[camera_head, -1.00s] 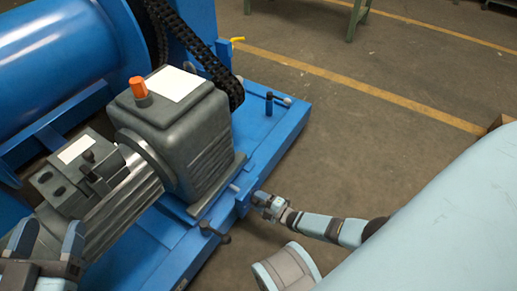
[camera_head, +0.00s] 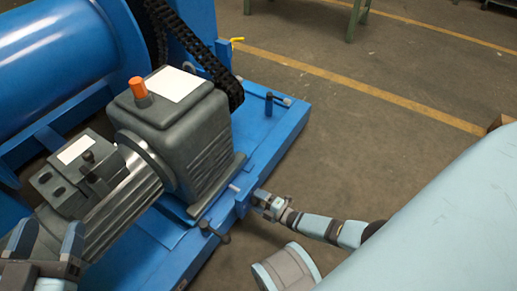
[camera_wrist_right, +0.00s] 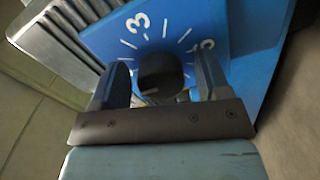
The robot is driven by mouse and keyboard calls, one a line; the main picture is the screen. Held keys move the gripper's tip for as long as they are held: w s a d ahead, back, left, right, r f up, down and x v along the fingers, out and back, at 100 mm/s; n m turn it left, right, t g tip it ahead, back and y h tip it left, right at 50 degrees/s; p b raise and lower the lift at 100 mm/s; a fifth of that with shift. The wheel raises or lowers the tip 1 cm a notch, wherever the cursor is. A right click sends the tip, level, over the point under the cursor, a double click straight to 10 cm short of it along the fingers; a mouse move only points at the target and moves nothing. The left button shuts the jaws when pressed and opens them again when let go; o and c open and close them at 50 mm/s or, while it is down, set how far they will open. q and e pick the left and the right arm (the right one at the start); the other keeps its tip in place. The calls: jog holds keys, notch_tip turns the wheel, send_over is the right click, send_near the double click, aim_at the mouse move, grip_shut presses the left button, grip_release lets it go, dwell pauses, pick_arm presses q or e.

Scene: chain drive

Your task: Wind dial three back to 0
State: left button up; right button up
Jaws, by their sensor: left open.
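A dark rounded knob (camera_wrist_right: 160,76) stands on a blue plate (camera_wrist_right: 236,28) with white tick marks in the right wrist view. A white "3" is printed beyond it, and another numeral, partly hidden, is to its right. I cannot tell which mark the knob points at. My right gripper (camera_wrist_right: 161,88) has a finger on each side of the knob, with gaps visible; it looks open. In the head view this gripper (camera_head: 265,203) is at the side of the blue base and hides the dial. My left gripper (camera_head: 48,240) is open and empty at the lower left.
A grey gearbox (camera_head: 180,130) with an orange cap and a motor (camera_head: 115,205) sit on the blue base (camera_head: 275,133). A black-ended lever (camera_head: 214,231) sticks out near my right gripper.

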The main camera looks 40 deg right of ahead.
jog(key=shift+s, duration=0.2)
jog(key=p+v, duration=0.1)
jog(key=v, duration=0.3)
jog(key=shift+s+r+p, duration=0.1)
jog(key=shift+s+p, duration=0.05)
jog(key=shift+p, duration=0.2)
pick_arm(q)
jog(key=n+p, duration=0.1)
jog(key=s+d+n+g, duration=0.1)
jog(key=shift+s+f+n+y+p, duration=0.2)
jog(key=shift+n+y+p, duration=0.1)
jog(key=shift+p, duration=0.1)
pick_arm(e)
send_near(260, 201)
jog(key=v, duration=0.3)
jog(key=shift+s+a, duration=0.1)
jog(key=shift+s, duration=0.1)
